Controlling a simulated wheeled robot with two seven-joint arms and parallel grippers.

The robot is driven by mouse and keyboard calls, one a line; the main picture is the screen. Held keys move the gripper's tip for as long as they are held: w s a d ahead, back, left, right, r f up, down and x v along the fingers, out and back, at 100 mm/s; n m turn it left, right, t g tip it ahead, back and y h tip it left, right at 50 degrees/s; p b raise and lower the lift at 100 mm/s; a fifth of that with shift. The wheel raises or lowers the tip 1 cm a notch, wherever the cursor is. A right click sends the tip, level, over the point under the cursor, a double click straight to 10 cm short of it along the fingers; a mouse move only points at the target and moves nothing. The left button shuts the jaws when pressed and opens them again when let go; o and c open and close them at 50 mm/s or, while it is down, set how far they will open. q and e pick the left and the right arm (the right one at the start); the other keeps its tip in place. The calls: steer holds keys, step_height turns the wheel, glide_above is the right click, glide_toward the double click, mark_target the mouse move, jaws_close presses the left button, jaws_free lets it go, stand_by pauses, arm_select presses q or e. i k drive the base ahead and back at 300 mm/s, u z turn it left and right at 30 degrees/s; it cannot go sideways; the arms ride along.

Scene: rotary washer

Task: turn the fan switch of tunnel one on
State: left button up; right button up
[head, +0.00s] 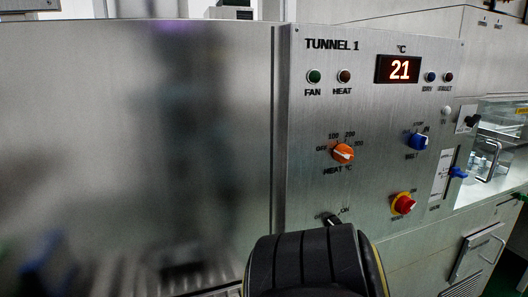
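The Tunnel 1 panel (375,125) is a brushed metal face at centre right. A black rotary switch (332,219) sits low on it, with "ON" printed to its upper right. Its lower part and the rest of its label are hidden behind a black, ribbed part of my own arm at the bottom centre. I cannot tell whether that part touches the switch. The FAN lamp (314,76) is dark green and looks unlit. No gripper fingers show in the head view.
An orange heat knob (343,153), a blue belt knob (417,141) and a red-and-yellow switch (402,204) stick out from the panel. A red display (398,69) reads 21. A plain, reflective metal wall (120,130) fills the left side.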

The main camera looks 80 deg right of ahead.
mark_target(334, 220)
steer(key=z, duration=3.35)
